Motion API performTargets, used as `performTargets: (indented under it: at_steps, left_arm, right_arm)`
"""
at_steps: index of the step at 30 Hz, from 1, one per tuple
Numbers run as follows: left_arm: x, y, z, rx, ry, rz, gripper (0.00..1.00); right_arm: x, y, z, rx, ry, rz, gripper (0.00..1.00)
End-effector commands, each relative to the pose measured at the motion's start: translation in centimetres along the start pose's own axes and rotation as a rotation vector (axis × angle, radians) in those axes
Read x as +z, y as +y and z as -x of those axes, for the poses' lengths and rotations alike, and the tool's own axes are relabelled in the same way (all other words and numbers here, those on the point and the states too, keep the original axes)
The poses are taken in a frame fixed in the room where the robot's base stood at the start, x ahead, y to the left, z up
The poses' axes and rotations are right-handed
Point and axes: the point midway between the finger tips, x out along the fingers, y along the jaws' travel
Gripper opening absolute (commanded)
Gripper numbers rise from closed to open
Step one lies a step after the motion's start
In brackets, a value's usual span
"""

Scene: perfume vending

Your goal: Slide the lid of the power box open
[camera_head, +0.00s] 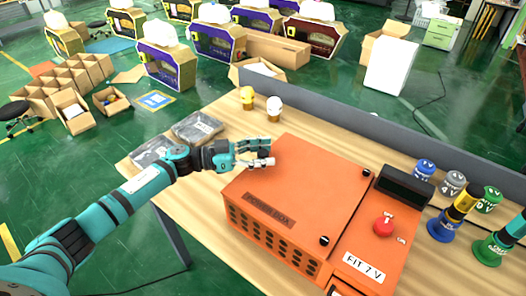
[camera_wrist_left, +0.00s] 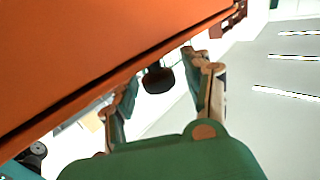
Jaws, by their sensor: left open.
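The orange power box (camera_head: 310,190) stands on the wooden table, its lid shut as far as I can see. Two black knobs, one at the far right corner (camera_head: 367,173) and one at the near right corner (camera_head: 324,240), sit along the lid's right side. My left gripper (camera_head: 267,152) is open at the box's far left corner, just over the edge. In the left wrist view, the orange box (camera_wrist_left: 90,50) fills the upper left. A black round piece (camera_wrist_left: 158,79) shows between the open fingers; I cannot tell whether they touch it. My right gripper is out of view.
A red button (camera_head: 383,226) and a black slot block (camera_head: 404,188) are right of the lid. Several coloured batteries stand at the right, one green (camera_head: 488,200). Two bulbs, one yellow (camera_head: 248,97), stand behind. Grey packs (camera_head: 197,127) lie at the left table edge.

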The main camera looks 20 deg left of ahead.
Motion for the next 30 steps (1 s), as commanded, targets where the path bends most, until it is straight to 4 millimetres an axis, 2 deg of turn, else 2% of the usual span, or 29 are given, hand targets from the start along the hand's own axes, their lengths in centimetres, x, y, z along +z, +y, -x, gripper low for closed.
performTargets:
  at_steps: [2,13,25,30]
  left_arm:
    - [0.00,-0.01,0.02,0.000,0.000,0.000,0.49]
    - [-0.01,-0.02,0.05,0.000,0.001,0.000,0.01]
    - [0.01,-0.09,0.15,-0.001,0.000,-0.001,0.00]
    - [0.03,-0.71,0.74,-0.002,-0.001,-0.002,0.00]
  right_arm:
    - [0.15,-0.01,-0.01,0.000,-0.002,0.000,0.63]
    - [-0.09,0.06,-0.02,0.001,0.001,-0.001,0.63]
    - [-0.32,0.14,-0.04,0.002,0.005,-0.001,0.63]
    - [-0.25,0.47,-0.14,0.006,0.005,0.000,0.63]
